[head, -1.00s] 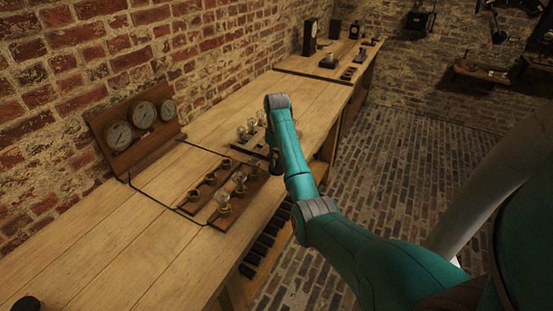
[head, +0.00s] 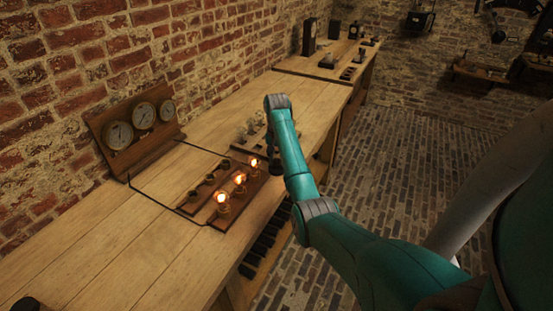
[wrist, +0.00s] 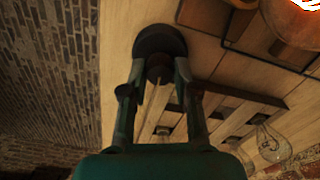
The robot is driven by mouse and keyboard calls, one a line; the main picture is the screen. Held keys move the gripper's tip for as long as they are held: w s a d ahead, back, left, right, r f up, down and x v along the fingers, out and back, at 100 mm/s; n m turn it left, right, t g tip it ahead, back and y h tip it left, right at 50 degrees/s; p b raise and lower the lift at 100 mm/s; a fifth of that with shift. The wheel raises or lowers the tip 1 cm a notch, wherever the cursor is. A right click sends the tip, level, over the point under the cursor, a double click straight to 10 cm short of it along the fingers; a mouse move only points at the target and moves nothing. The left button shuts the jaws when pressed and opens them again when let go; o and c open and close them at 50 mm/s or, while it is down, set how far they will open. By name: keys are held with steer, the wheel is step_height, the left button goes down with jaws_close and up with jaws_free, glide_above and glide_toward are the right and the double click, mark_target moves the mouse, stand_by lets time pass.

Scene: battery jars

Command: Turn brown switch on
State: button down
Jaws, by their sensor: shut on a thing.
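The brown switch (wrist: 158,38) shows in the wrist view as a dark round base with a knob, on the wooden bench. My gripper (wrist: 160,74) is around the knob, with one finger on each side, and is shut on it. In the head view my arm hides most of the gripper and switch. Three bulbs (head: 240,180) on a wooden board (head: 228,210), left of my gripper, glow orange. A glowing bulb (wrist: 297,20) also shows at the top right of the wrist view.
Clear unlit bulbs (wrist: 268,142) stand on a slatted board close to the switch. A wooden panel with three gauges (head: 118,135) leans by the brick wall. The near left of the bench (head: 95,240) is mostly clear.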

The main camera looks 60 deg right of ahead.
steer(key=shift+m, duration=0.6)
steer(key=c, duration=0.9)
jaws_free()
steer(key=shift+o, duration=0.2)
